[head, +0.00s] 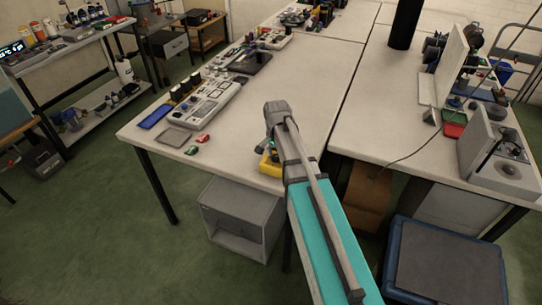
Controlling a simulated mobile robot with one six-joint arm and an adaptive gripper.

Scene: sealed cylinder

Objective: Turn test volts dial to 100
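A yellow device (268,164) with a small green part on it sits near the front edge of the left white workbench. My arm partly covers it. No test volts dial or its markings can be made out at this size, and I cannot tell whether it is on this device. My arm reaches over the bench from the lower right. My gripper (263,145) appears as a small dark shape beneath the wrist, just above or beside the yellow device. Its fingers are not clear, so contact and opening cannot be told.
A long grey panel instrument (208,103), a blue tray (155,116), a grey pad (174,137) and small red and green items lie left on the bench. A grey cabinet (243,218) stands underneath. A cable (400,158) crosses the right bench. The left bench's middle is clear.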

